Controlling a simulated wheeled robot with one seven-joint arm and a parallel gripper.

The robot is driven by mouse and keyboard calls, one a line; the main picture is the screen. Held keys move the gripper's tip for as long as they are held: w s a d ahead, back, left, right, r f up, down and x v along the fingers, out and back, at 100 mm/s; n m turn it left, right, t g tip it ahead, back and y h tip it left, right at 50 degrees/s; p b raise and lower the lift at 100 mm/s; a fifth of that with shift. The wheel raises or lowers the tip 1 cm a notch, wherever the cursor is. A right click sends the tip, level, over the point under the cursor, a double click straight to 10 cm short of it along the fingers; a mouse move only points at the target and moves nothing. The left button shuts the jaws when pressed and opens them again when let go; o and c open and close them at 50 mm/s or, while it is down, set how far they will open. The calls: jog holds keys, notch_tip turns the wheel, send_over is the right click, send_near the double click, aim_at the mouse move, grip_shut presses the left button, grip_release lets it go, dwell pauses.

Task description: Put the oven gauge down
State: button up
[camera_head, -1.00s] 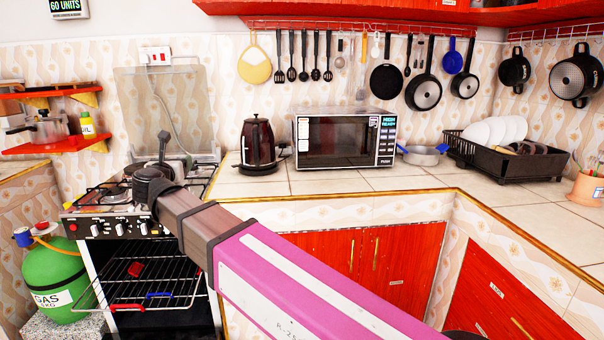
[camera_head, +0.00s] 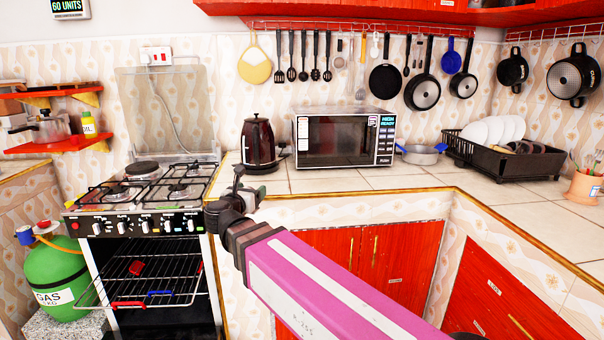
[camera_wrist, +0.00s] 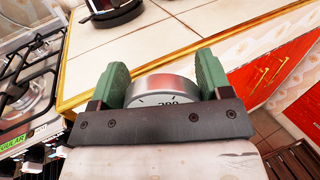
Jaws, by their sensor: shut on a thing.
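The oven gauge (camera_wrist: 162,91) is a round silver dial with a white face and dark numerals, partly hidden by the bracket of my gripper in the wrist view. My gripper (camera_wrist: 163,80) has green fingers, one on each side of the gauge, and is shut on it. In the head view my gripper (camera_head: 250,193) is small and dark, at the counter's left front corner, right of the stove; the gauge cannot be made out clearly there. In the wrist view the gauge appears over the gold-edged tiled counter (camera_wrist: 155,38); I cannot tell its height.
The gas stove (camera_head: 150,190) stands left, its oven open with a rack (camera_head: 150,285) pulled out.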

jog(key=w+d+f+m+g+h, duration=0.1)
jog(key=d+f, duration=0.4)
jog(key=d, duration=0.6)
jog(key=w+d+f+m+g+h, duration=0.1)
jog(key=d+f+m+g+h, duration=0.2)
jog(key=d, duration=0.9)
jog(key=w+d+f+m+g+h, duration=0.2)
jog(key=d+f+h, duration=0.3)
jog(key=d+f, duration=0.3)
jog(key=d+m, duration=0.1)
jog(key=d, duration=0.3)
jog(key=shift+a, duration=0.1)
